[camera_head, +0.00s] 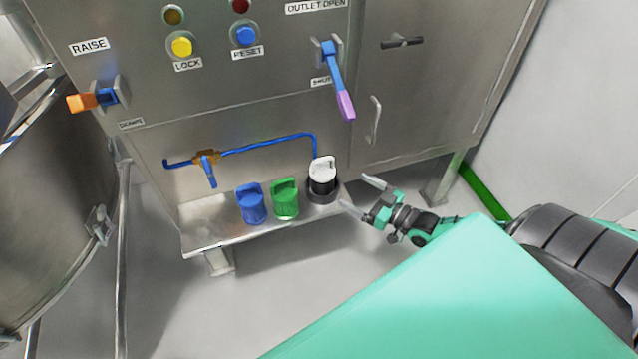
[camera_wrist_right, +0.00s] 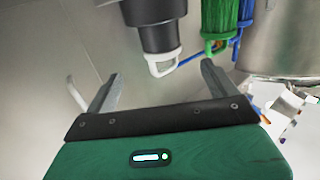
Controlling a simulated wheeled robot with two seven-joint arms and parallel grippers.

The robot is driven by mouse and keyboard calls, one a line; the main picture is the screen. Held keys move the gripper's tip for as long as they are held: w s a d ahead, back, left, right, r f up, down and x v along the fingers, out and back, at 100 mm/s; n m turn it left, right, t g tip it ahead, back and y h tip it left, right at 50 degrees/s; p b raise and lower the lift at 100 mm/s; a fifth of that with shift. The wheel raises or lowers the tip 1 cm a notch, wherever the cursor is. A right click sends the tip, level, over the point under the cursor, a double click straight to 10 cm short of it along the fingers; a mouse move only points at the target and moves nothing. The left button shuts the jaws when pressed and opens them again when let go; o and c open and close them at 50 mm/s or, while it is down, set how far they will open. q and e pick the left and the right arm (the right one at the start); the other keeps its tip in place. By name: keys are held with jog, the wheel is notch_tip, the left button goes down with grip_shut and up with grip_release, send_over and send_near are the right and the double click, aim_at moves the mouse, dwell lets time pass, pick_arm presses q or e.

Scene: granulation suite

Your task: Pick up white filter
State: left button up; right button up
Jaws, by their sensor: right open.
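The white filter (camera_head: 322,170) has a white handled top and stands upright in a dark round holder (camera_head: 323,192) at the right end of a metal shelf. My right gripper (camera_head: 358,193) is open and empty, just right of the filter, with its fingers pointing left toward it. In the right wrist view the open fingers (camera_wrist_right: 149,90) show, with the filter's white handle (camera_wrist_right: 165,63) just beyond and between them, not gripped. The filter's dark lower part shows there too. My left gripper is not in view.
A green filter (camera_head: 285,199) and a blue filter (camera_head: 251,204) stand left of the white one on the metal shelf (camera_head: 205,238). A blue pipe (camera_head: 265,145) runs above them. A purple-tipped lever (camera_head: 338,80) hangs above the white filter. Open floor lies in front.

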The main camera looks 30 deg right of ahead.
aim_at(322, 172)
jog(key=b+x, duration=0.1)
jog(key=x, duration=0.5)
jog(key=shift+w+a, duration=0.1)
jog(key=shift+w, duration=0.3)
jog(key=shift+b+x, duration=0.5)
jog(key=shift+x, duration=2.2)
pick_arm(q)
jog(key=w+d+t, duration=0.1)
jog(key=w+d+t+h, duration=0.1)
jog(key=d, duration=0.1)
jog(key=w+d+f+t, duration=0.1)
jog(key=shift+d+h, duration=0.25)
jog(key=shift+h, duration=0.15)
pick_arm(e)
jog(key=shift+a, duration=0.2)
jog(key=c, duration=1.1)
jog(key=shift+c, duration=0.3)
jog(key=shift+r, duration=0.1)
